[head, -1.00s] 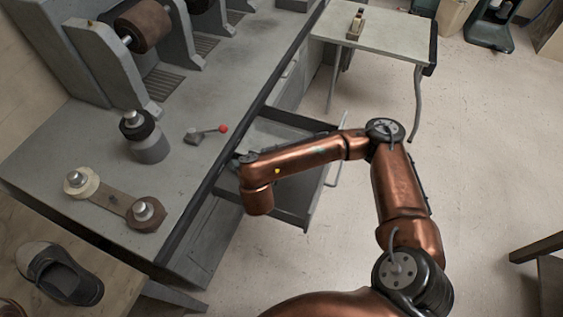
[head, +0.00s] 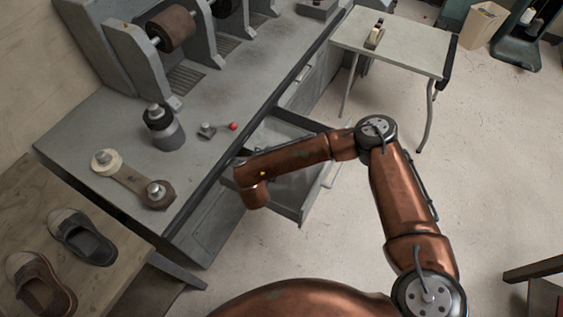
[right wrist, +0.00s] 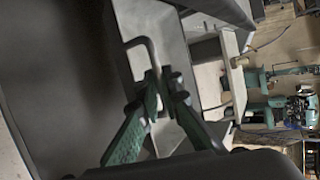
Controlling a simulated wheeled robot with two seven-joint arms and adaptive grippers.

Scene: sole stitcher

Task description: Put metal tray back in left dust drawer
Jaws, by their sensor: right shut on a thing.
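In the right wrist view, my right gripper (right wrist: 164,80) has its green fingers shut on the bent-wire handle (right wrist: 141,43) of a grey metal tray (right wrist: 155,22). The tray looks tilted in that view, and its far part is cut off by the frame edge. In the head view, a grey drawer (head: 286,208) stands pulled out from under the bench. My right arm reaches over this drawer, and its forearm hides part of the opening. The gripper and held handle are hidden there, so I cannot tell how the tray sits relative to the drawer. My left gripper is out of view.
The grey machine bench (head: 110,135) runs along the left, with a red-knobbed lever (head: 232,126) near its edge. A wooden table (head: 105,215) with shoes is at lower left. A small table (head: 405,50) stands beyond the drawer.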

